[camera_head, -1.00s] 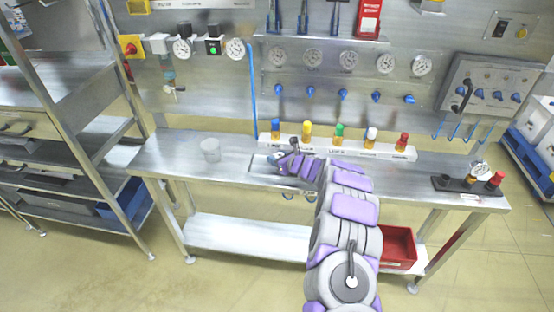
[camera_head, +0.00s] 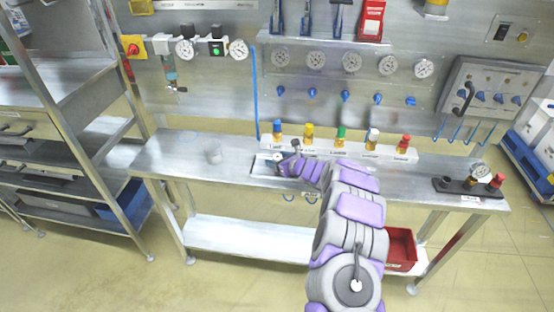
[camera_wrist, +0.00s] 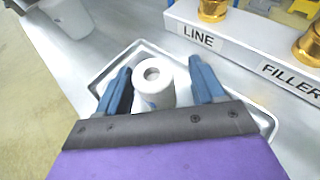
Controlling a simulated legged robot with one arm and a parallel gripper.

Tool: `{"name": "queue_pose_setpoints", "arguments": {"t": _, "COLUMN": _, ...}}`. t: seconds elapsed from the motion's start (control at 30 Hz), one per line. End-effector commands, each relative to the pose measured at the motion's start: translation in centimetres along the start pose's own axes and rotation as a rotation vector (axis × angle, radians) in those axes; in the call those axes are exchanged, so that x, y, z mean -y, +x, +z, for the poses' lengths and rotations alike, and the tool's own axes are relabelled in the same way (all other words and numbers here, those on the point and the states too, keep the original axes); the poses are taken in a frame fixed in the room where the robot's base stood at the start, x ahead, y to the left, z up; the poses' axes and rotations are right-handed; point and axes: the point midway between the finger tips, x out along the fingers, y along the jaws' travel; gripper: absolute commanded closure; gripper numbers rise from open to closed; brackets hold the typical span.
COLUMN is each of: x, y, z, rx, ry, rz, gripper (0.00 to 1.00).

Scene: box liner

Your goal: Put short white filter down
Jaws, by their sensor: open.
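The short white filter (camera_wrist: 153,84) is a white cylinder with a round hole in its top. In the wrist view it stands upright in a shallow metal tray (camera_wrist: 97,84) on the bench. My gripper (camera_wrist: 160,88) is open, with one blue finger on each side of the filter and a gap visible beside it. In the head view my gripper (camera_head: 280,161) is low over the tray at the bench's middle, and the filter is too small there to make out clearly.
A white rack (camera_head: 340,150) with several coloured-cap fittings runs just behind the tray. A translucent cup (camera_head: 213,152) stands to the left. A black gauge stand (camera_head: 468,186) is at the right end. The bench between cup and tray is clear.

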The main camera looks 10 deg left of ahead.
Motion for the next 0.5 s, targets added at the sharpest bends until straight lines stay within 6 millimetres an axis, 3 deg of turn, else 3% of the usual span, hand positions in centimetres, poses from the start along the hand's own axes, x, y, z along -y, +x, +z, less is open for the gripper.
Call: {"name": "queue_pose_setpoints", "arguments": {"t": 0.5, "x": 0.1, "y": -8.4, "z": 0.2, "rx": 0.003, "ry": 0.006, "rz": 0.001, "gripper": 0.32}}
